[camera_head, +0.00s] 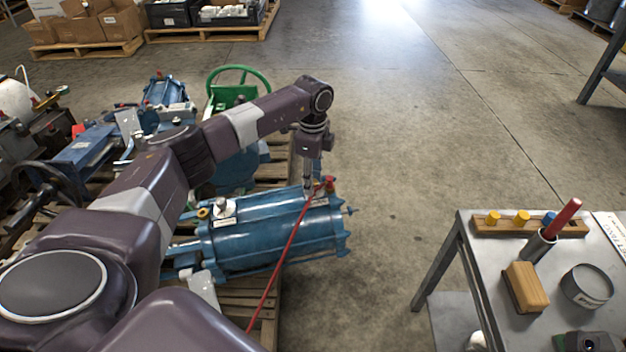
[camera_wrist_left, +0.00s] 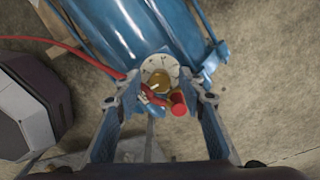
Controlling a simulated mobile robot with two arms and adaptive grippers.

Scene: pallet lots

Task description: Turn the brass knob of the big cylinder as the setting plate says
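The big blue cylinder (camera_head: 275,235) lies on its side on a pallet, and it also fills the top of the left wrist view (camera_wrist_left: 135,30). The brass knob (camera_wrist_left: 158,80) sits on a pale round dial (camera_wrist_left: 152,64) with small marks that I cannot read. My left gripper (camera_head: 308,190) points down at the cylinder's right end. In the left wrist view its fingers stand apart on either side of the knob, with nothing clearly gripped. A small pale label (camera_head: 318,202) shows beside the gripper, its text too small to read. My right gripper is out of view.
A red hose (camera_head: 287,248) runs from a red fitting close to the knob; a red cap (camera_wrist_left: 179,104) stands between the fingers. A green handwheel (camera_head: 238,75) and other machine parts stand behind. A metal table (camera_head: 462,235) stands at right. Floor between is clear.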

